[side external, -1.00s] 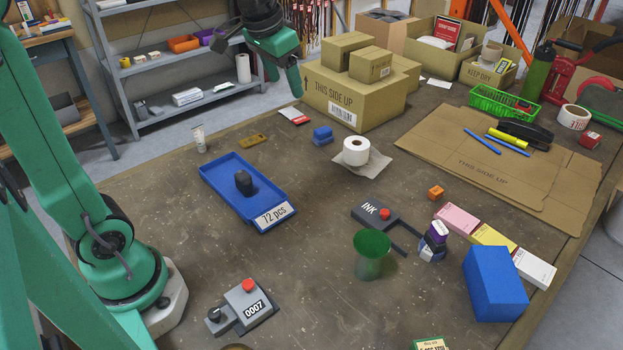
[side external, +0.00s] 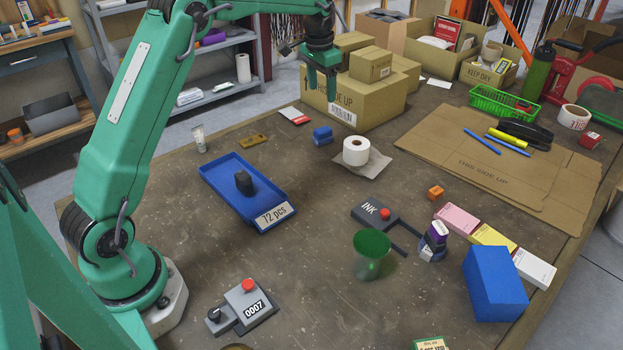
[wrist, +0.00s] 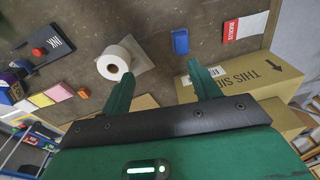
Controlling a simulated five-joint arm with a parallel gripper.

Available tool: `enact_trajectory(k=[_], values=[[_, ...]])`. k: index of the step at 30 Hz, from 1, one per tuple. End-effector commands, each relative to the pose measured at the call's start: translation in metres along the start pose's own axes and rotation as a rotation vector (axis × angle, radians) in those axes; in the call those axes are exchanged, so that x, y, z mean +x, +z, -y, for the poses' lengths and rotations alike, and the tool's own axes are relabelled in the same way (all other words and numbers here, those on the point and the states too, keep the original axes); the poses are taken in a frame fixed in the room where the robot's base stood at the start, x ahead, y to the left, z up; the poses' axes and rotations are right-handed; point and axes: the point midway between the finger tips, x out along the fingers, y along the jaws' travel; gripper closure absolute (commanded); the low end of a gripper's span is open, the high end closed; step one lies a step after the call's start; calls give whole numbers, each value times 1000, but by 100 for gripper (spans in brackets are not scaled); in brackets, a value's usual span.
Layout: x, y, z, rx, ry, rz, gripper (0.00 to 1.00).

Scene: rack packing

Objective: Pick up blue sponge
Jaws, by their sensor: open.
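A small blue block (side external: 322,136), which looks like the sponge, lies on the table in front of the large cardboard box. In the wrist view the blue block (wrist: 180,41) shows just beyond the right fingertip, apart from it. My gripper (side external: 322,92) hangs in front of the cardboard boxes, behind and above the block in the side view. In the wrist view its two green fingers (wrist: 160,70) are spread apart with nothing between them.
The large cardboard box (side external: 350,108) stands close behind the block. A white paper roll (side external: 356,151) stands to its right on a brown sheet. A blue tray (side external: 228,170) and a red-and-white packet (side external: 294,115) lie to the left. A larger blue block (side external: 495,283) lies at the front right.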

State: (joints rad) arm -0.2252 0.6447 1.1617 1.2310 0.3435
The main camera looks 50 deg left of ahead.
Motion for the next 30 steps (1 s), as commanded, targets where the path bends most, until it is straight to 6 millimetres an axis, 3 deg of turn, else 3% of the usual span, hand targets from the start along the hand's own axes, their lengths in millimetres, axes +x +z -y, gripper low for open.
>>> enact_trajectory(k=[9, 15, 30], values=[[71, -22, 34, 18, 22, 64, 38], [102, -27, 47, 28, 33, 90, 38], [123, -26, 51, 32, 38, 100, 38]])
